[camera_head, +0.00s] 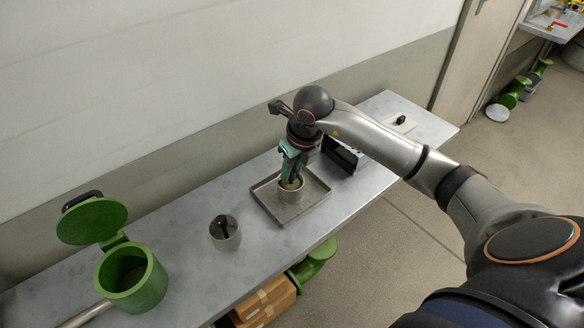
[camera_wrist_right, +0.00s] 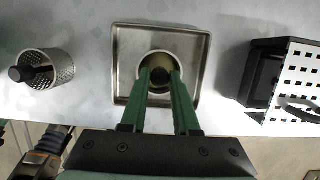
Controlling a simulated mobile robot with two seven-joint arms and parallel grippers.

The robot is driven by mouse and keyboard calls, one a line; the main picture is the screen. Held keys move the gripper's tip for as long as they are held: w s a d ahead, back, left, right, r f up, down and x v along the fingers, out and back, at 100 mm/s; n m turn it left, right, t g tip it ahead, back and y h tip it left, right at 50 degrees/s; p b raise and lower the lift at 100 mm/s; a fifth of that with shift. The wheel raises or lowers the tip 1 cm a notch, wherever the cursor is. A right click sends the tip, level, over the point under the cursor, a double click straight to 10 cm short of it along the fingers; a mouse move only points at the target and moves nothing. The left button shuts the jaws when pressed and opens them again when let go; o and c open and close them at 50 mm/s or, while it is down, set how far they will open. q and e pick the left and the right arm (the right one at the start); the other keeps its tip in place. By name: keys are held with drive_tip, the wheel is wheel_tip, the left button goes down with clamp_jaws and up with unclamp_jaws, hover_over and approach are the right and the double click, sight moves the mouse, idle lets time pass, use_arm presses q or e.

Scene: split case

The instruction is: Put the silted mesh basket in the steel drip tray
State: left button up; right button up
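The steel drip tray (camera_head: 262,203) lies on the bench, and it shows in the right wrist view (camera_wrist_right: 122,62). A round metal basket (camera_head: 291,195) with a dark knob stands inside the tray; it also shows in the wrist view (camera_wrist_right: 143,62). My right gripper (camera_head: 291,181) points down into the basket's mouth. Its green fingertips flank the knob closely; whether they press on it I cannot tell. A second mesh basket (camera_head: 226,241) with a dark knob stands on the bench left of the tray, also in the wrist view (camera_wrist_right: 62,66). Which basket is silted I cannot tell.
A green lidded pot (camera_head: 147,290) stands open at the bench's left. A black holder with a perforated white panel (camera_wrist_right: 262,75) stands right of the tray, close to my right arm. Cardboard boxes (camera_head: 265,302) sit below the bench. The wall runs behind.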

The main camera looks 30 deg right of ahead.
drive_tip(key=o, duration=0.4)
drive_tip(key=shift+r, duration=0.1)
drive_tip(key=v, duration=1.2)
drive_tip(key=shift+p, duration=0.3)
drive_tip(key=shift+r, duration=0.1)
